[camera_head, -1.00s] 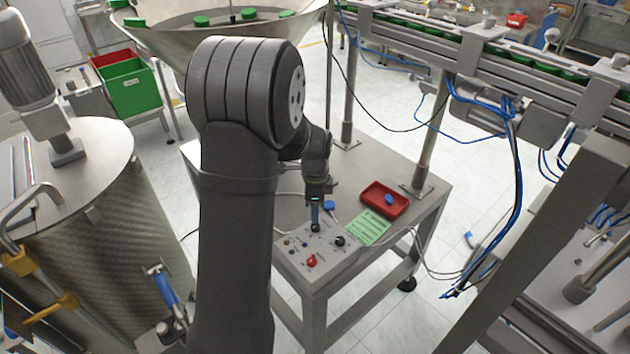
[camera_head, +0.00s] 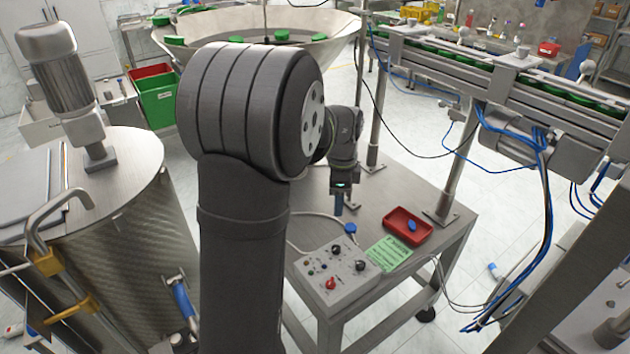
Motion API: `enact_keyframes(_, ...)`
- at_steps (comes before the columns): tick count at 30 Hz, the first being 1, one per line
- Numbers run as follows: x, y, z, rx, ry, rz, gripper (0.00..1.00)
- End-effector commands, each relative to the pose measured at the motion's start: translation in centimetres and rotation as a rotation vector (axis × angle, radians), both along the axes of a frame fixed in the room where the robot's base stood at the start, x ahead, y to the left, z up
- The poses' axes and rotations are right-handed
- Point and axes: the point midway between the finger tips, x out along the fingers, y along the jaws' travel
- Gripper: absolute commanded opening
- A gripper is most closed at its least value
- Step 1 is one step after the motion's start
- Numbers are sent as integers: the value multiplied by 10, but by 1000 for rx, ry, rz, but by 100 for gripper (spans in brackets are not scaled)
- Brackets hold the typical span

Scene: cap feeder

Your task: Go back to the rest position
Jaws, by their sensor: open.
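My gripper (camera_head: 338,203) hangs above the steel table (camera_head: 381,193), pointing down, behind the control box (camera_head: 336,275). It is small in the view and its fingers look empty. It is apart from the box. The control box has a red knob (camera_head: 330,283), black knobs (camera_head: 361,265) and small buttons on its top. My arm's large dark links fill the middle of the view and hide part of the table's left side.
A red tray (camera_head: 390,226) with a blue cap (camera_head: 411,225) lies on the table beside a green note (camera_head: 388,253). A blue object (camera_head: 350,228) lies behind the box. A conveyor (camera_head: 500,75) with green caps runs at upper right. A steel bowl (camera_head: 290,50) stands behind my arm.

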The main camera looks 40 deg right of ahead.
Motion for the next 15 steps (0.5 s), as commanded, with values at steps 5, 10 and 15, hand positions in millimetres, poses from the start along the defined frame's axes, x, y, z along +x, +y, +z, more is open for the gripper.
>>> enact_keyframes(5,0,0,0,0,0,0,46)
enact_keyframes(10,0,0,-6,1,2,0,46)
enact_keyframes(15,0,0,-30,3,2,0,46)
